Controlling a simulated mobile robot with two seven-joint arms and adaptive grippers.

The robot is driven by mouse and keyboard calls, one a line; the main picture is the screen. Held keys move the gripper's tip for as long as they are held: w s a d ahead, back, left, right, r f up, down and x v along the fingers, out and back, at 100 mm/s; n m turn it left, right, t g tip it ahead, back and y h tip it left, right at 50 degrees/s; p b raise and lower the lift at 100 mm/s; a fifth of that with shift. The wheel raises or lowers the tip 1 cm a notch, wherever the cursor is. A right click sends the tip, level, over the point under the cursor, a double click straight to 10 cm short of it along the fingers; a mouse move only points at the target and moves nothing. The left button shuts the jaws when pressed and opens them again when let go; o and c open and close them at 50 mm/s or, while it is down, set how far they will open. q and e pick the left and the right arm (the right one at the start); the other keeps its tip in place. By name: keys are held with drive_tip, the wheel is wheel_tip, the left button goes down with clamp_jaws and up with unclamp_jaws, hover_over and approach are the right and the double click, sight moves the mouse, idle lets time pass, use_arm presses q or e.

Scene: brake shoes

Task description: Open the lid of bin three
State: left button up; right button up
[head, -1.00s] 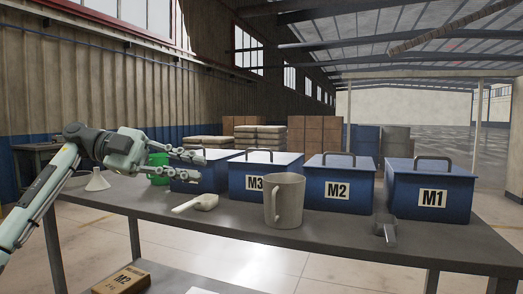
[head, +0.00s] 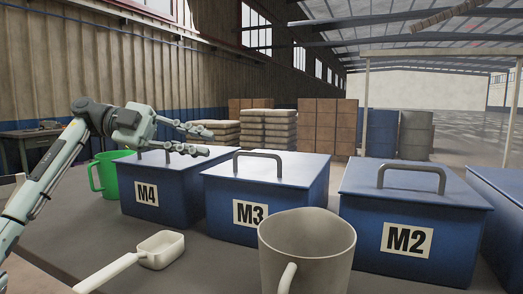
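Bin three is the blue box labelled M3 (head: 225,208) in the middle of the table, and its lid (head: 300,169) with a grey arched handle (head: 258,154) is closed. My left gripper (head: 208,141) is open, with its two fingers apart and pointing right. It appears above the M4 bin (head: 180,198), to the left of the M3 handle, and I see nothing between its fingers. My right gripper is not in view.
The M2 bin (head: 455,238) stands right of M3, with another blue bin (head: 505,187) at the right edge. A grey mug (head: 310,250) stands in front of M3. A white scoop (head: 160,248) lies front left. A green mug (head: 107,172) is beside M4.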

sight(252, 153)
use_arm(q)
drive_tip(key=x, duration=1.2)
drive_tip(key=shift+s, duration=0.1)
clamp_jaws()
drive_tip(key=shift+r, duration=0.1)
